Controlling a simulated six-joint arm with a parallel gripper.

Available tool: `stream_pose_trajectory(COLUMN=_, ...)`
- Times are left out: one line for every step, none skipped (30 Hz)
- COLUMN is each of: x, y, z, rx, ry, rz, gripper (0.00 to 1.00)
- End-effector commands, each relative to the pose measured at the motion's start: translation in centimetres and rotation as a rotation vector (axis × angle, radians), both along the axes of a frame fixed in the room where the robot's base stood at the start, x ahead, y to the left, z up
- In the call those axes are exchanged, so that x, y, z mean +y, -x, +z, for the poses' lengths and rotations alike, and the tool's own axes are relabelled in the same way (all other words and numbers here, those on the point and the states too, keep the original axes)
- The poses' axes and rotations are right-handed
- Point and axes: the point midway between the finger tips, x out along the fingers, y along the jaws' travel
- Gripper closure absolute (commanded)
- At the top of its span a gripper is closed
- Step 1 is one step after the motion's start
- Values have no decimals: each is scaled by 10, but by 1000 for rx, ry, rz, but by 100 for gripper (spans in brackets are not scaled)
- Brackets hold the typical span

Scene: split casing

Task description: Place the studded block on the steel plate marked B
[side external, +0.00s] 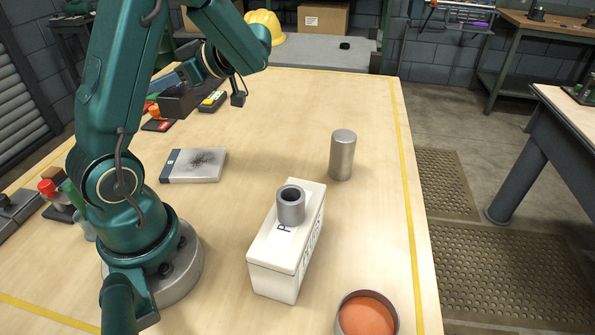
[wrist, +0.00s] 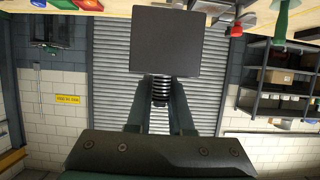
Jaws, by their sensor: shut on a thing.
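My gripper (wrist: 160,88) is shut on a dark grey block (wrist: 165,40), whose flat square face shows beyond the fingers in the wrist view. In the side view the dark block (side external: 180,103) is up in the air at the end of my arm, over the far left of the table. No studs can be made out on it. A flat grey plate (side external: 207,169) with dark scribble-like marks lies on the table below and nearer. A small pale mark sits on its dark left end, too small to read. I cannot tell whether it is plate B.
A white lettered box (side external: 268,250) stands on the table with a grey ring (side external: 291,206) on top. A steel cylinder (side external: 342,155) stands behind it. A round container (side external: 366,318) with orange contents is at the front edge. Several small items lie at far left.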

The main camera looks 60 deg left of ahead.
Motion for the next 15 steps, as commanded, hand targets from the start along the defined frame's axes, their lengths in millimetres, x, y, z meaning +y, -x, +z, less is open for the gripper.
stream_pose_trajectory(x=0, y=0, z=-4, rx=5, ry=-2, rz=-2, gripper=100)
stream_pose_trajectory(x=0, y=0, z=-7, rx=6, ry=-3, rz=-1, gripper=100)
stream_pose_trajectory(x=0, y=0, z=-10, rx=5, ry=-2, rz=-2, gripper=100)
stream_pose_trajectory(x=0, y=0, z=-13, rx=3, ry=-2, rz=-1, gripper=100)
stream_pose_trajectory(x=0, y=0, z=-15, rx=4, ry=-2, rz=-2, gripper=100)
stream_pose_trajectory(x=0, y=0, z=-21, rx=8, ry=-2, rz=-2, gripper=100)
stream_pose_trajectory(x=0, y=0, z=-25, rx=7, ry=-2, rz=-2, gripper=100)
stream_pose_trajectory(x=0, y=0, z=-28, rx=6, ry=-1, rz=-2, gripper=100)
stream_pose_trajectory(x=0, y=0, z=-31, rx=5, ry=-2, rz=-2, gripper=100)
stream_pose_trajectory(x=0, y=0, z=-33, rx=5, ry=-2, rz=-2, gripper=100)
stream_pose_trajectory(x=0, y=0, z=-35, rx=4, ry=-2, rz=-3, gripper=100)
stream_pose_trajectory(x=0, y=0, z=-38, rx=4, ry=-2, rz=-3, gripper=100)
stream_pose_trajectory(x=0, y=0, z=-40, rx=4, ry=-2, rz=-2, gripper=100)
stream_pose_trajectory(x=0, y=0, z=-43, rx=5, ry=-2, rz=-2, gripper=100)
stream_pose_trajectory(x=0, y=0, z=-48, rx=7, ry=-2, rz=-2, gripper=100)
